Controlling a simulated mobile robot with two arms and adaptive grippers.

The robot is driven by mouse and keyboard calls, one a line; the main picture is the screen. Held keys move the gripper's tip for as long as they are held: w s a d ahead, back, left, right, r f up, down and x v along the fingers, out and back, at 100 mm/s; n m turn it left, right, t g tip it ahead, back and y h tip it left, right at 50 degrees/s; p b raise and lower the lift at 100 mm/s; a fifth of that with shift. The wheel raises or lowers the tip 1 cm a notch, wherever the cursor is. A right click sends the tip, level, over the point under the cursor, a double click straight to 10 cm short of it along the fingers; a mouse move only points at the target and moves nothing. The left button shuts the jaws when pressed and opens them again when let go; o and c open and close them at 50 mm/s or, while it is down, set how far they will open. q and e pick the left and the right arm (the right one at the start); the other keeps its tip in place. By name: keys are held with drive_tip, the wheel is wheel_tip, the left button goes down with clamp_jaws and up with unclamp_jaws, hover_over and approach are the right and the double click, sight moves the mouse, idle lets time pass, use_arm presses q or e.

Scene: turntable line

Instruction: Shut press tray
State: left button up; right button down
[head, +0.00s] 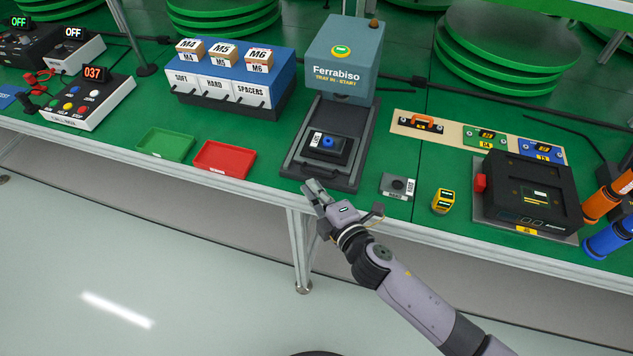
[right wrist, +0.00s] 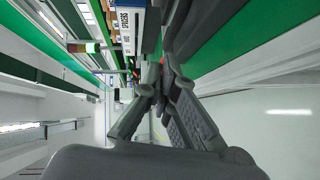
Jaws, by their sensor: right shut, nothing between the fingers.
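The press (head: 344,60), a blue-grey box marked Ferrabiso, stands at the back middle of the bench in the head view. Its dark press tray (head: 338,170) sticks out in front of it, pulled out towards the bench's front edge. A black fixture with a blue part (head: 328,143) and a white label sits on the tray. My right gripper (head: 312,186) is shut and empty just in front of the tray's near end; I cannot tell whether it touches. In the right wrist view its fingers (right wrist: 158,82) meet. My left gripper is not in view.
A green tray (head: 166,144) and a red tray (head: 222,160) lie to the left. A small grey block (head: 397,186), a yellow item (head: 443,202) and a black machine (head: 528,190) stand to the right. The floor before the bench is clear.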

drive_tip(key=shift+w+d+f, duration=0.15)
drive_tip(key=shift+w+d, duration=0.1)
drive_tip(key=shift+w, duration=0.45)
drive_tip(key=shift+w+d, duration=0.25)
drive_tip(key=shift+w, duration=0.5)
drive_tip(key=shift+w+d, duration=0.2)
drive_tip(key=shift+w, duration=0.5)
drive_tip(key=shift+w+d, duration=0.25)
drive_tip(key=shift+w, duration=0.5)
drive_tip(key=shift+s, duration=0.1)
